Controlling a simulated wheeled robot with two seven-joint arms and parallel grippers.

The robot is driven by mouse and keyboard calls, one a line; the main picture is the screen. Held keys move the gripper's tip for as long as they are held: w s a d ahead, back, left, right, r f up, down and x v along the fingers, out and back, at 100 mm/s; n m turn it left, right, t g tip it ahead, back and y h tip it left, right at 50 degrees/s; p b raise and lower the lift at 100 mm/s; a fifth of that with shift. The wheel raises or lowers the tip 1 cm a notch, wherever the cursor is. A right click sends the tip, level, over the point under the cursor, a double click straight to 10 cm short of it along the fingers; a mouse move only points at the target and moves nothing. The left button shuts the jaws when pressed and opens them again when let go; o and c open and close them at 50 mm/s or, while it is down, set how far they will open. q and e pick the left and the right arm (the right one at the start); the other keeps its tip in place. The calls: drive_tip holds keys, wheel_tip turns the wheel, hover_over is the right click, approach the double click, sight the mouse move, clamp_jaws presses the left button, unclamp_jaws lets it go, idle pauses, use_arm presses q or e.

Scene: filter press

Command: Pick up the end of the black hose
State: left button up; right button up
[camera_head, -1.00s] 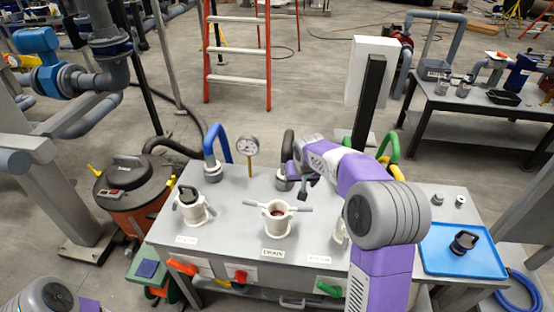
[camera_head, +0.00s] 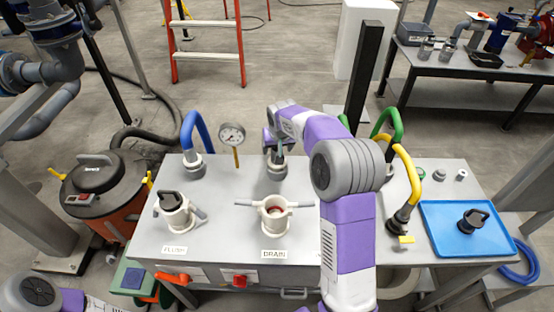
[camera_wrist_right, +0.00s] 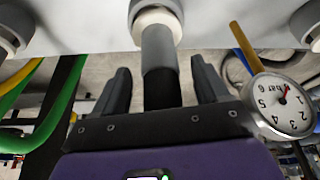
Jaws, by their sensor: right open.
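The black hose (camera_wrist_right: 161,88) shows in the right wrist view with a grey cuff (camera_wrist_right: 158,48) at its end, which meets a pale fitting on the table. My right gripper (camera_wrist_right: 160,85) is open, with one dark finger on each side of the hose and a gap on both sides. In the head view my right gripper (camera_head: 275,146) is at the grey fitting (camera_head: 276,167) at the table's back and hides most of the black hose. My left gripper is out of the head view; only part of my left arm shows at bottom left.
A blue hose (camera_head: 195,131) and a pressure gauge (camera_head: 231,134) stand left of the gripper. Green (camera_head: 393,122) and yellow (camera_head: 409,172) hoses stand to the right. White ports labelled flush (camera_head: 177,213) and drain (camera_head: 275,216) are in front. A blue tray (camera_head: 440,237) lies at right.

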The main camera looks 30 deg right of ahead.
drive_tip(key=shift+w+f, duration=0.25)
drive_tip(key=shift+f, duration=0.15)
drive_tip(key=shift+r, duration=0.15)
drive_tip(key=c, duration=1.4)
